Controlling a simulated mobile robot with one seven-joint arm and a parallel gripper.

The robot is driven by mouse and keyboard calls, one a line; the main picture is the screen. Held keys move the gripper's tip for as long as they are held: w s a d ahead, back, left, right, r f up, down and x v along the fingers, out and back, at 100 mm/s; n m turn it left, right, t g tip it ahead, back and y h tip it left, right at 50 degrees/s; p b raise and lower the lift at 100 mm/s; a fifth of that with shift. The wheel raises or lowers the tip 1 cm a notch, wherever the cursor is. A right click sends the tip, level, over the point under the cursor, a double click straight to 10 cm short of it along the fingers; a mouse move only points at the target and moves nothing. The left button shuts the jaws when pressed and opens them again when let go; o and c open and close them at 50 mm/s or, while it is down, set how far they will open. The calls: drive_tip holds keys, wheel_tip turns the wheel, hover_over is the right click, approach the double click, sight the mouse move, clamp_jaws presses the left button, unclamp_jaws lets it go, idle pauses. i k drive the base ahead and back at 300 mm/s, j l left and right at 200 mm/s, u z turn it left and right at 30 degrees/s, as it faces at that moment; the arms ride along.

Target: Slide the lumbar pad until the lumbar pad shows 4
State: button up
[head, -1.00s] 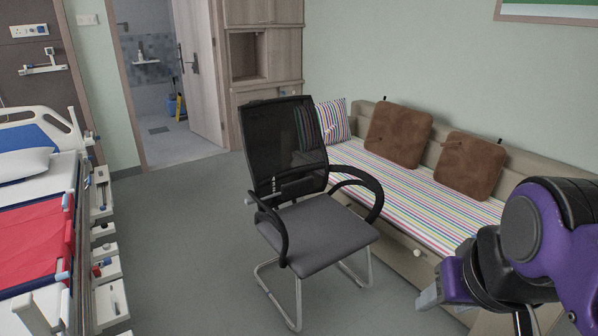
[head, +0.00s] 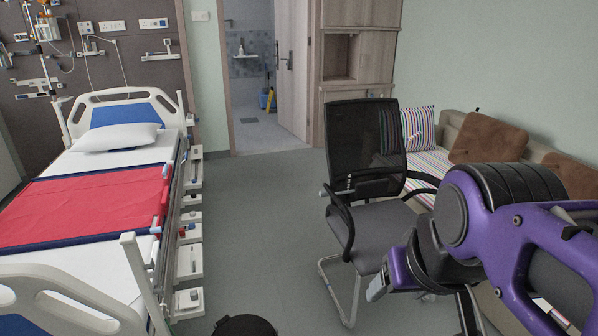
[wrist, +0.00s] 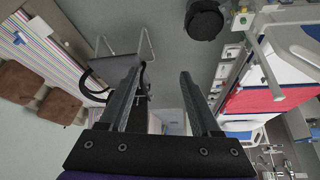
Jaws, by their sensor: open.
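A black mesh-backed office chair (head: 372,225) with a grey seat stands right of centre in the head view. The lumbar pad (head: 368,189) looks like a dark bar across the lower backrest, with a small light part at its left end. Any number on it is too small to read. My gripper (wrist: 160,75) is open and empty in the wrist view, with two dark fingers spread apart. It is apart from the chair. The chair's seat (wrist: 118,65) shows beyond the left finger; the pad cannot be made out there.
A hospital bed (head: 85,255) with a red sheet stands at the left, with rails and fittings along its side. A striped sofa bench (head: 432,163) with brown cushions (head: 486,138) runs along the right wall behind the chair. Grey floor (head: 262,215) is clear between bed and chair.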

sight(372, 188)
drive_tip(key=i+l+u, duration=0.1)
drive_tip(key=i+l, duration=1)
drive_tip(key=l, duration=0.15)
